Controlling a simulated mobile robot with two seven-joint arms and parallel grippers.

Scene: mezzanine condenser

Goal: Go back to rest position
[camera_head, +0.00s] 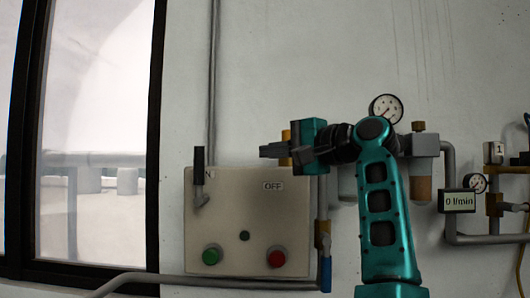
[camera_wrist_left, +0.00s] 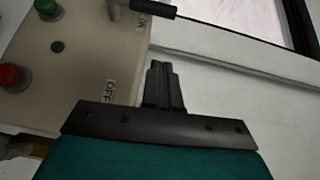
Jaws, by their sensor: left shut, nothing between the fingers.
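My left gripper (camera_head: 266,151) is shut and empty, its fingers pointing left in front of the upper right part of a beige control panel (camera_head: 225,232). In the left wrist view its dark fingertips (camera_wrist_left: 160,68) are together, with bare wall beyond them. The panel (camera_wrist_left: 85,65) shows at the left there. My teal left arm rises from the bottom of the head view and hides part of the wall and pipework. My right gripper is in neither view.
The panel has a black-handled lever (camera_head: 199,165) upright on its left side, an OFF label (camera_head: 273,186), a green button (camera_head: 212,254) and a red button (camera_head: 276,257). Pipes, a gauge (camera_head: 386,108) and a flow display (camera_head: 456,201) are close around the arm. A window (camera_head: 95,140) is at left.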

